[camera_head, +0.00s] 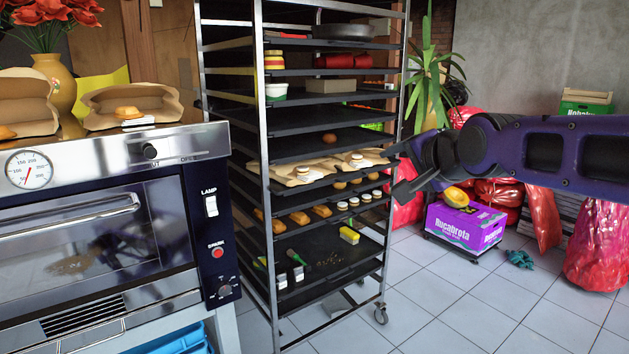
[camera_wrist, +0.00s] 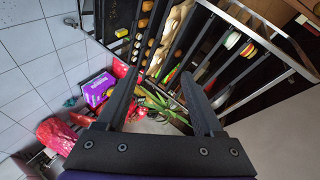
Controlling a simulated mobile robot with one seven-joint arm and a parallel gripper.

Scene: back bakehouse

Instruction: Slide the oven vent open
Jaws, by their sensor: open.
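The oven (camera_head: 180,215) stands at the left in the head view, with a steel top panel over a dark blue front. A small black knob (camera_head: 150,151) sits on that panel beside a thin horizontal line running right; it looks like the vent slider. A slotted grille (camera_head: 82,316) is low on the front. My gripper (camera_head: 400,170) is at the right of the head view, in front of the rack and well apart from the oven. In the wrist view its two dark fingers (camera_wrist: 158,75) stand apart with nothing between them. The oven is not seen there.
A tall wheeled rack (camera_head: 268,180) with trays of baked goods stands between the oven and my gripper. On the oven top are a yellow vase (camera_head: 60,85) and paper bags (camera_head: 132,103) with buns. A purple box (camera_head: 465,226) is on the floor; tiled floor is clear in front.

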